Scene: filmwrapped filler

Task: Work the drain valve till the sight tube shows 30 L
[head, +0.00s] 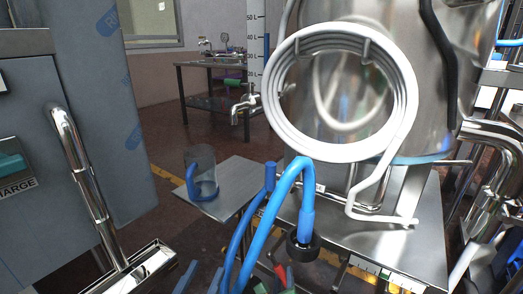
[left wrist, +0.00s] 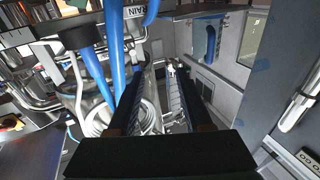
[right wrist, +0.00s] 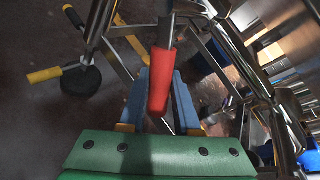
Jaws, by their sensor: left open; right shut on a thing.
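The steel tank (head: 440,75) stands at the right in the head view. At its left edge is a white scale (head: 254,40) with numerals 50 and 40 legible. A narrow blue strip (head: 267,46) beside it tops out near the 40; whether this is the sight tube's liquid, I cannot tell. The red valve handle (head: 281,271) is low in the head view. My right gripper (right wrist: 160,85) is shut on this red handle (right wrist: 162,80). My left gripper (head: 202,274) is open and empty, left of the blue hoses (head: 246,225); its fingers also show in the left wrist view (left wrist: 160,75).
A clear jug with a blue handle (head: 203,178) stands on a small grey table (head: 238,172). A white coiled hose (head: 405,100) hangs before the tank. A grey cabinet (head: 40,90) with a steel handle fills the left.

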